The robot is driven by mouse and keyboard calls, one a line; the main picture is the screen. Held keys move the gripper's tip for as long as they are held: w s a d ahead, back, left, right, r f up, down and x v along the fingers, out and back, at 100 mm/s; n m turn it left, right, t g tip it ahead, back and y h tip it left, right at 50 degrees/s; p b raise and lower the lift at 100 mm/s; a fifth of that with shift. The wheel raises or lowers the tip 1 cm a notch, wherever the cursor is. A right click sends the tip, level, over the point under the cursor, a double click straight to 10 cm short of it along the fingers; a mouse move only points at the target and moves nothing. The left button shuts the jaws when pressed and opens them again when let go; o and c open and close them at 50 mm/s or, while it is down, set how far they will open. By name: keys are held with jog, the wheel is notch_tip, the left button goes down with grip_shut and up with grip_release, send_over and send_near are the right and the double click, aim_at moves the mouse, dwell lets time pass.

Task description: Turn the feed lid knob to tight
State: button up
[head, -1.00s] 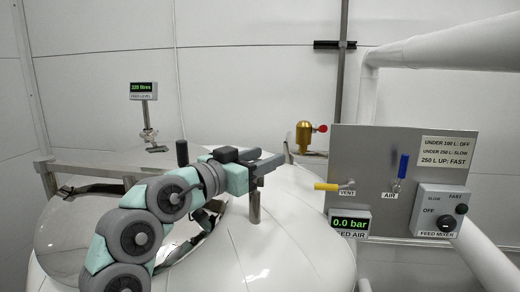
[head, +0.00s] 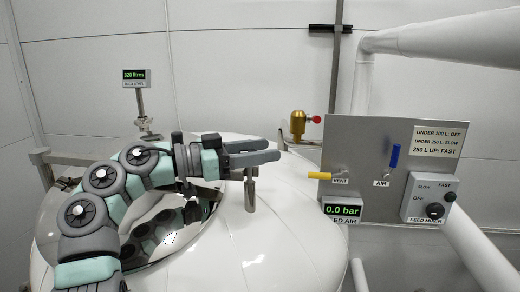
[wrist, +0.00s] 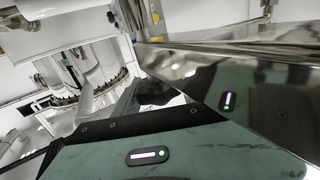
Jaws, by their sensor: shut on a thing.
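The feed tank lid (head: 150,235) is a shiny steel dome at the left of the white tank in the head view. A short upright metal post (head: 250,195) stands beside it, directly under my fingers. My gripper (head: 270,151) lies roughly level over the post's top, fingers pointing right. It is shut on the feed lid knob, which the fingers mostly hide; I cannot read its turn position. In the wrist view the teal gripper body (wrist: 150,150) fills the lower part and a shiny metal surface (wrist: 240,65) crosses the right; the grip itself is unclear.
A grey panel (head: 385,140) at right carries the yellow vent handle (head: 319,176), blue air handle (head: 394,156) and mixer switch box (head: 427,199). The feed air display (head: 343,211) reads 0.0 bar. A brass valve (head: 298,124) stands behind the gripper. The level display (head: 134,75) is back left.

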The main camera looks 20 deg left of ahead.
jog(key=shift+f, duration=0.1)
dwell(0.3)
jog(key=o, duration=1.3)
jog(key=shift+o, duration=0.2)
jog(key=b+v, duration=0.4)
jog(key=v, duration=0.6)
jog(key=shift+s+a, duration=0.2)
jog(key=shift+a, duration=0.1)
